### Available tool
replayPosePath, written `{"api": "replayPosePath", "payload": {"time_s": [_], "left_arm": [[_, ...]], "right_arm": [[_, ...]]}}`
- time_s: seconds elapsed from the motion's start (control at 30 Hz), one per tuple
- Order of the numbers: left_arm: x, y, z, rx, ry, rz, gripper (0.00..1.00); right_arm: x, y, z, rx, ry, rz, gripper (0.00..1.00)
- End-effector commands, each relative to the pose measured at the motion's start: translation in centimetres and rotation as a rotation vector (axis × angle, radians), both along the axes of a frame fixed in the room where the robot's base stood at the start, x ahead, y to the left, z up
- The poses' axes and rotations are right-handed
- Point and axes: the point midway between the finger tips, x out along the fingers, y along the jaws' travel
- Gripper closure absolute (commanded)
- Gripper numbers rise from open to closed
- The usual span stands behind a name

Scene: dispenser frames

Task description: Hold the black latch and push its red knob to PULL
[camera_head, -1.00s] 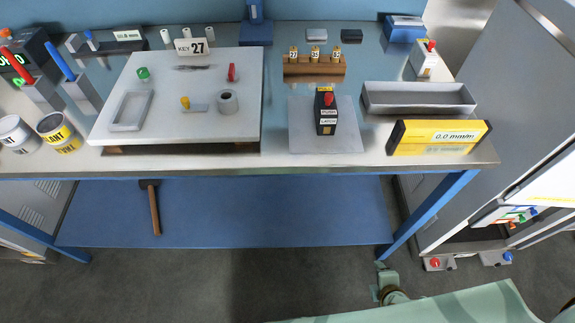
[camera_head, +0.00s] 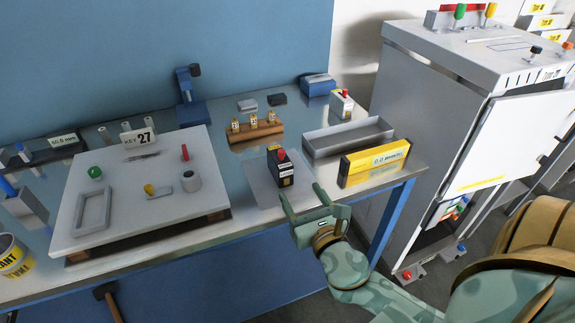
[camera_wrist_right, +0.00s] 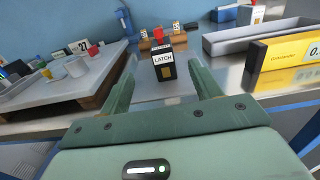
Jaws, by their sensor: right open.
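The black latch (camera_head: 286,172) is a small upright block with white labels, standing on a pale grey plate (camera_head: 262,190) near the table's front edge. Its red knob (camera_head: 281,154) sits on top. In the right wrist view the latch (camera_wrist_right: 164,69) faces me with a LATCH label, and the red knob (camera_wrist_right: 158,35) shows above it. My right gripper (camera_head: 302,202) is open and empty, just in front of the latch. In the wrist view its fingers (camera_wrist_right: 162,88) are spread to either side of the latch, which lies beyond the tips. My left gripper is not in view.
A yellow gauge (camera_head: 375,163) and a grey tray (camera_head: 348,140) stand right of the latch. A wooden rack (camera_head: 256,132) with several tagged pieces is behind it. A large white board (camera_head: 130,215) lies to the left. A grey cabinet (camera_head: 440,120) stands at the right.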

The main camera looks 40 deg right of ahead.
Motion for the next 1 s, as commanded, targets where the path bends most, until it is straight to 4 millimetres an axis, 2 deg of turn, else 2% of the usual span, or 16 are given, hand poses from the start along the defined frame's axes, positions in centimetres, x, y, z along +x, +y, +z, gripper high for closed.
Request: {"api": "replayPosePath", "payload": {"time_s": [0.3,0.5,0.7,1.0], "left_arm": [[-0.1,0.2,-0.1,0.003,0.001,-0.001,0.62],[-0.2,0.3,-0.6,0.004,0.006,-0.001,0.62],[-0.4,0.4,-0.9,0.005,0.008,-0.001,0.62],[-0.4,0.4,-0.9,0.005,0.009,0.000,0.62]], "right_arm": [[7.3,-1.8,0.0,0.002,-0.001,0.000,0.36],[11.3,-2.7,-0.1,0.004,-0.001,0.000,0.36],[13.5,-3.3,-0.1,0.003,0.001,0.000,0.36],[14.0,-3.4,0.0,0.004,0.001,0.001,0.36]]}}
